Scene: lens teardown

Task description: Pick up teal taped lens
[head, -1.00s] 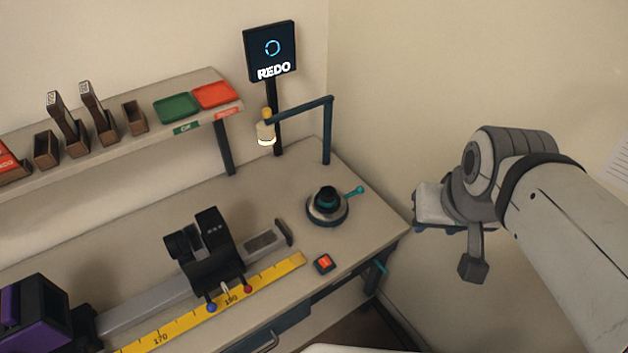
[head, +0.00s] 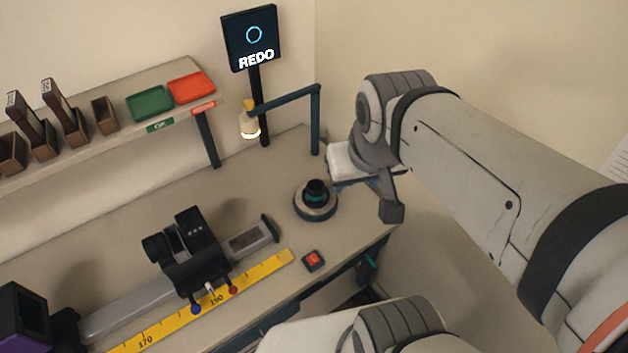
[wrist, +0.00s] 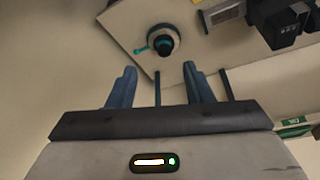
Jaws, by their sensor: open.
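The teal taped lens (head: 315,188) is a small dark cylinder with a teal band. It stands upright in a round grey-and-black holder (head: 316,208) at the right end of the bench. In the wrist view the lens (wrist: 163,43) sits ahead of my gripper, roughly in line with the space between the fingers. My gripper (wrist: 156,75) is open and empty, its two blue fingers apart from the lens. In the head view my gripper is mostly hidden behind my wrist, to the right of the holder. A teal lever (wrist: 142,50) sticks out from the holder.
A dark post with an overhead arm (head: 316,120) and a hanging lamp (head: 250,124) stands behind the holder. A red button (head: 313,260), a yellow ruler (head: 200,305) and a black carriage on a rail (head: 190,250) lie to the front and left. The REDO screen (head: 250,40) stands at the back.

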